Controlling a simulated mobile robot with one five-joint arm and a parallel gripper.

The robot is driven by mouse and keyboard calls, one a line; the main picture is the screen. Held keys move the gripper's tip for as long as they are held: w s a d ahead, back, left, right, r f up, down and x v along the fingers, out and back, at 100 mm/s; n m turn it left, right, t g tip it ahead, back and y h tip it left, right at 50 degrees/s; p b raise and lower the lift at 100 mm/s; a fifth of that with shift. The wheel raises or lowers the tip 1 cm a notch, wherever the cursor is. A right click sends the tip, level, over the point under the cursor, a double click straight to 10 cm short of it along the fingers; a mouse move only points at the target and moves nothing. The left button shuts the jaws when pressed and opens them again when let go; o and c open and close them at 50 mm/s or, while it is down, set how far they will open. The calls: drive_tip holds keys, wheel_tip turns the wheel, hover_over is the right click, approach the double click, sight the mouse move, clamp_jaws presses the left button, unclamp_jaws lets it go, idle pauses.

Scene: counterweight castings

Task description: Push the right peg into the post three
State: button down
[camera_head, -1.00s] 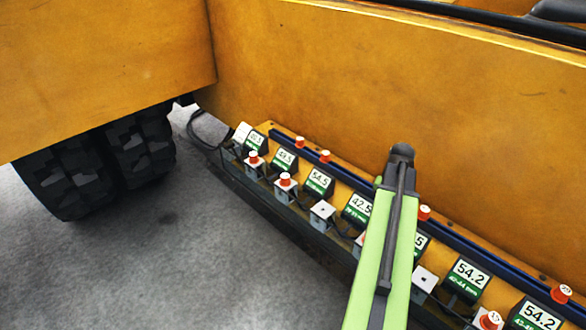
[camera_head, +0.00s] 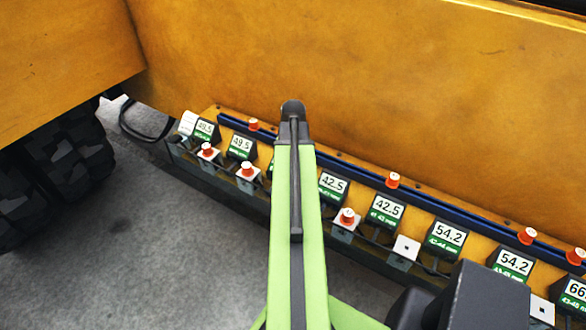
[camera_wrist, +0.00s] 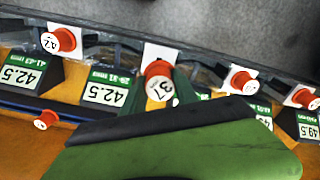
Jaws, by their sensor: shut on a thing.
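In the wrist view my gripper (camera_wrist: 160,94) is shut on a red peg (camera_wrist: 158,87) marked 37. The peg is in front of the white square top of a post (camera_wrist: 160,54), the third counted from the right in that view. Its lower part is hidden, so I cannot tell whether it is in the hole or above it. In the head view my green arm covers the gripper, this peg and the third post. The first post (camera_head: 199,157) and second post (camera_head: 238,180) each carry a red peg.
The fourth post (camera_head: 340,230) carries a red peg (camera_head: 347,216); the fifth post (camera_head: 407,248) is empty. Sloped number displays (camera_head: 386,208) stand behind the posts. Red pegs (camera_head: 393,180) sit along the blue rail (camera_head: 460,212). A yellow wall (camera_head: 400,90) rises behind.

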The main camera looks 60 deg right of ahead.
drive_tip(key=shift+s+d+f, duration=0.1)
drive_tip(key=shift+s+f, duration=0.15)
drive_tip(key=shift+f, duration=0.05)
wheel_tip(320, 180, down, 5)
drive_tip(key=b, duration=0.5)
drive_tip(key=shift+w+f+b, duration=0.1)
drive_tip(key=shift+b, duration=0.3)
idle(0.8)
drive_tip(key=shift+f+b, duration=2.1)
drive_tip(key=c, duration=0.9)
unclamp_jaws()
drive_tip(key=shift+o, duration=0.2)
drive_tip(key=shift+r, duration=0.1)
wheel_tip(320, 180, up, 18)
drive_tip(key=p, duration=1.7)
drive_tip(key=shift+f+p, duration=0.25)
drive_tip(key=shift+p, duration=0.1)
drive_tip(key=shift+f, duration=0.1)
